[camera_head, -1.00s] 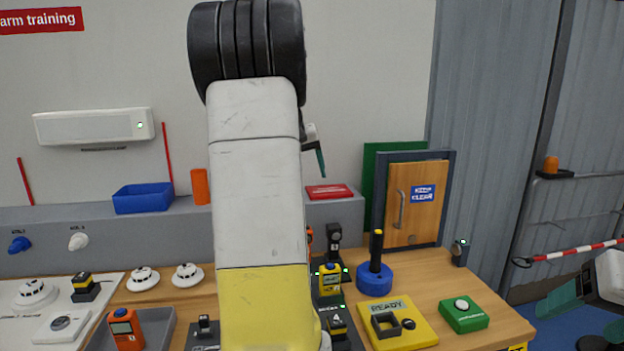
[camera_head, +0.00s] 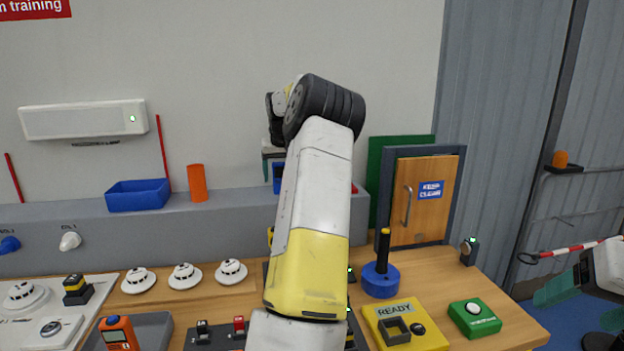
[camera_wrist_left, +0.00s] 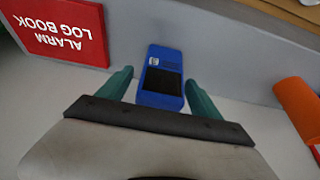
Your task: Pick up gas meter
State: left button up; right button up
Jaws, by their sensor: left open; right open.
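A blue handheld device with a dark screen, likely the gas meter (camera_wrist_left: 162,76), is on the grey ledge between the fingers of my left gripper (camera_wrist_left: 159,80) in the left wrist view. The fingers are open, one on each side of it. In the head view a small blue part of it (camera_head: 278,178) shows just below my left gripper (camera_head: 273,154); my arm hides part of the ledge there. My right gripper (camera_head: 572,305) is open and empty at the right edge, away from the bench.
A red alarm log book (camera_wrist_left: 62,30) and an orange cylinder (camera_wrist_left: 296,108) flank the blue device. A blue bin (camera_head: 138,195) stands further left on the ledge. An orange handheld device (camera_head: 118,332) sits in a grey tray (camera_head: 160,330). Several white detectors (camera_head: 184,276) sit on the bench.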

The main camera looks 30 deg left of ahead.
pick_arm(q)
jog(key=shift+w+a+f, duration=0.15)
jog(key=shift+f, duration=0.45)
grip_shut()
jog(key=shift+r, duration=0.1)
